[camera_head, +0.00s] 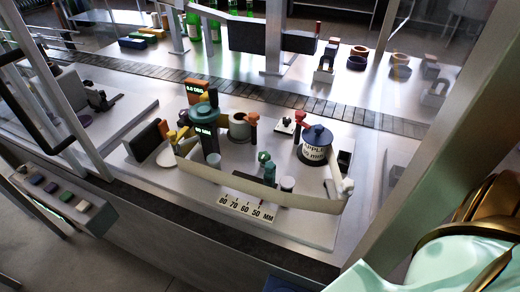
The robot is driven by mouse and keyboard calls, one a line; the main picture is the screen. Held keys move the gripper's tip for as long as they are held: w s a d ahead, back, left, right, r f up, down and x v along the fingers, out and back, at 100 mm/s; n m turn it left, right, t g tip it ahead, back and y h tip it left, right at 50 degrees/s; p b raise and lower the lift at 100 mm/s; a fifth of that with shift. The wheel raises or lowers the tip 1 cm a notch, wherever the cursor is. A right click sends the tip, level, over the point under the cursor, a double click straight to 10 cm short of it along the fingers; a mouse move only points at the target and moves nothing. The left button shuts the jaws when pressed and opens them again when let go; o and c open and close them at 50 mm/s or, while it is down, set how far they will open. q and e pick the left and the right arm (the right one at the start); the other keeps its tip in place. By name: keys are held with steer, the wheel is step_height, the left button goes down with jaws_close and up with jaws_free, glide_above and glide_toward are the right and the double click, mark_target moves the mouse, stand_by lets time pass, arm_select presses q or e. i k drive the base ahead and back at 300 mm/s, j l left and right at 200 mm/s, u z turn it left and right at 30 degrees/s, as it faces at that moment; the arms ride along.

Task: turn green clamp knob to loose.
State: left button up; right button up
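A small green knob (264,157) stands upright near the middle of the metal work plate, just behind the printed millimetre scale (246,206). A green part (269,172) sits directly below it. A larger dark green knob-like cap (202,113) tops a dark post with a lit display, further left. I cannot read the small knob's setting, and which of the two green parts is the clamp knob is not marked. Neither of my grippers can be made out, and nothing is seen touching either green part.
A pale curved band (270,195) runs across the front of the fixture. A blue-lidded labelled pot (316,144) stands right of the small knob, and a grey cylinder (240,127) behind it. Upright frame posts stand at left and right. A slatted conveyor (270,95) runs behind.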

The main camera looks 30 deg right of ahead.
mark_target(263, 157)
steer(key=j+z, duration=0.2)
steer(key=z, duration=0.25)
steer(key=j+z, duration=0.25)
steer(key=z, duration=0.2)
steer(key=j+z, duration=0.2)
steer(key=z, duration=0.25)
steer(key=k+j+z, duration=0.1)
steer(key=z, duration=0.35)
